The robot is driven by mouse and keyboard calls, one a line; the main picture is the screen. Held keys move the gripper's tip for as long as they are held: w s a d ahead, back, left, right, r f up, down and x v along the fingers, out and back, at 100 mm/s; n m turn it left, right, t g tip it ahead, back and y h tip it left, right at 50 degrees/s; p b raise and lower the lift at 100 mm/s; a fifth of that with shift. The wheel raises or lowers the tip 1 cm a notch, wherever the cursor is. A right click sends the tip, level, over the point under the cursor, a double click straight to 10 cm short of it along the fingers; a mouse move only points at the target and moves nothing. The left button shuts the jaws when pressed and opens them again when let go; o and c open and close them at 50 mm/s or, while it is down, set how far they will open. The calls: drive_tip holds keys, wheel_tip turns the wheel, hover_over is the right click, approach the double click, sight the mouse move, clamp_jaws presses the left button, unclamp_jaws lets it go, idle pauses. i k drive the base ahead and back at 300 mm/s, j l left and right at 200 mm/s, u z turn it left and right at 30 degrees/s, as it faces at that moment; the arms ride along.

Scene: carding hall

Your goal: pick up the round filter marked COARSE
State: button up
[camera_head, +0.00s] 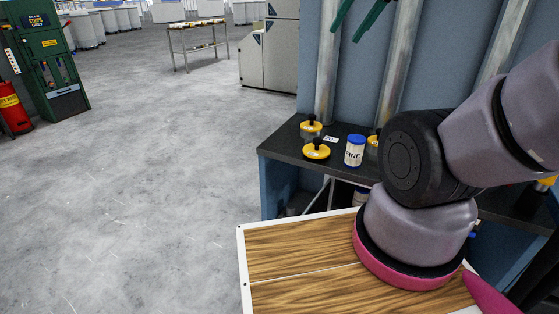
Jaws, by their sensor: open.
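A round white filter with a blue top (355,151) stands upright on the dark shelf (283,147); its label seems to read FINE. I can read no COARSE mark anywhere. My gripper itself is not in view; only my large grey arm links and a pink ring show, in front of the shelf.
Two yellow knobbed pieces (317,151) (311,128) stand left of the filter, a third (373,141) right of it, near a small label (330,139). A wood-topped surface with a white edge (241,262) lies in front. Open floor (150,180) spreads left.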

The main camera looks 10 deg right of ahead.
sight(361, 196)
drive_tip(key=k+l+z, duration=0.1)
drive_tip(key=k+z, duration=0.2)
drive_tip(key=k, duration=0.35)
drive_tip(key=j+z, duration=0.15)
drive_tip(key=z, duration=0.35)
drive_tip(key=i+j+z, duration=0.1)
drive_tip(key=z, duration=0.4)
drive_tip(key=j+z, duration=0.25)
drive_tip(key=z, duration=0.2)
drive_tip(key=k+j, duration=0.1)
drive_tip(key=j, duration=1.1)
drive_tip(key=k+j, duration=0.15)
drive_tip(key=j, duration=0.4)
drive_tip(key=k+j, duration=0.1)
drive_tip(key=j, duration=0.5)
